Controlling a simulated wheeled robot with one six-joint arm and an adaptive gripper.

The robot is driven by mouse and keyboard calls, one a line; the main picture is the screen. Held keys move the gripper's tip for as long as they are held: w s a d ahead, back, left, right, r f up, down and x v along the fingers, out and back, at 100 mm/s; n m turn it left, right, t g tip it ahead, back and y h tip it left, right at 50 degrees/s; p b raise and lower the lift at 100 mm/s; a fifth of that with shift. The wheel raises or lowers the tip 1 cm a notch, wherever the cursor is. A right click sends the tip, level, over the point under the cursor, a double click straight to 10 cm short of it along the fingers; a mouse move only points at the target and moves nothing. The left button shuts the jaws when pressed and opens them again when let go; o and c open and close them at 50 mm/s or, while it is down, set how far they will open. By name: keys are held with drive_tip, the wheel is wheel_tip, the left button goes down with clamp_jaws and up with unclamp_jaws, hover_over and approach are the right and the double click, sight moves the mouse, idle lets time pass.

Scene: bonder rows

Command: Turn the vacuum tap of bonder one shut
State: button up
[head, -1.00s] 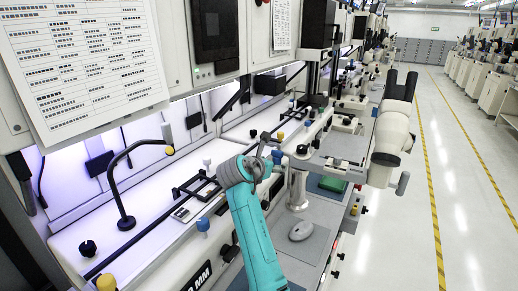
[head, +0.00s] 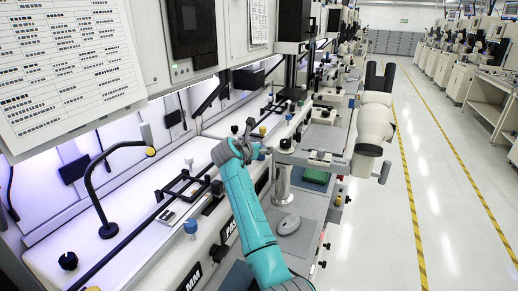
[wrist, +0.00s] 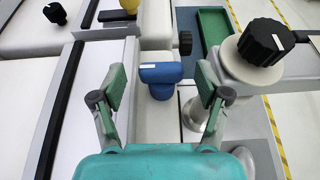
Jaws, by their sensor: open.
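A blue tap with a white mark on its top (wrist: 160,74) stands upright on the pale bench front in the wrist view. I take it for the vacuum tap; no lettering on it can be read. My gripper (wrist: 160,92) is open, with one green-padded finger on each side of the tap and visible gaps between. In the head view my gripper (head: 252,140) reaches over the bench edge, and the tap there is mostly hidden by it. Another blue tap (head: 190,227) stands nearer on the same bench front.
In the wrist view a black knob on a white mount (wrist: 264,42) stands close by the right finger. A green tray (wrist: 216,28) lies beyond. A yellow knob (wrist: 130,6) is farther back. In the head view a white microscope (head: 374,125) overhangs the bench; the aisle floor (head: 434,200) is clear.

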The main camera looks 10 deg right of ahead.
drive_tip(key=shift+w+d+f, duration=0.15)
drive_tip(key=shift+w+d, duration=0.1)
drive_tip(key=shift+w, duration=0.05)
drive_tip(key=c, duration=1.2)
drive_tip(key=shift+o, duration=0.2)
drive_tip(key=shift+w+a+m+g+h, duration=0.1)
drive_tip(key=shift+m+g+h, duration=0.6)
drive_tip(key=shift+m+h, duration=0.1)
drive_tip(key=shift+w+a+m+g+h, duration=0.1)
drive_tip(key=shift+m+g+h, duration=0.6)
drive_tip(key=shift+m, duration=0.1)
drive_tip(key=shift+m+g+h, duration=0.3)
drive_tip(key=shift+m+g, duration=0.2)
drive_tip(key=shift+m, duration=0.2)
drive_tip(key=o, duration=1.2)
drive_tip(key=shift+c, duration=0.2)
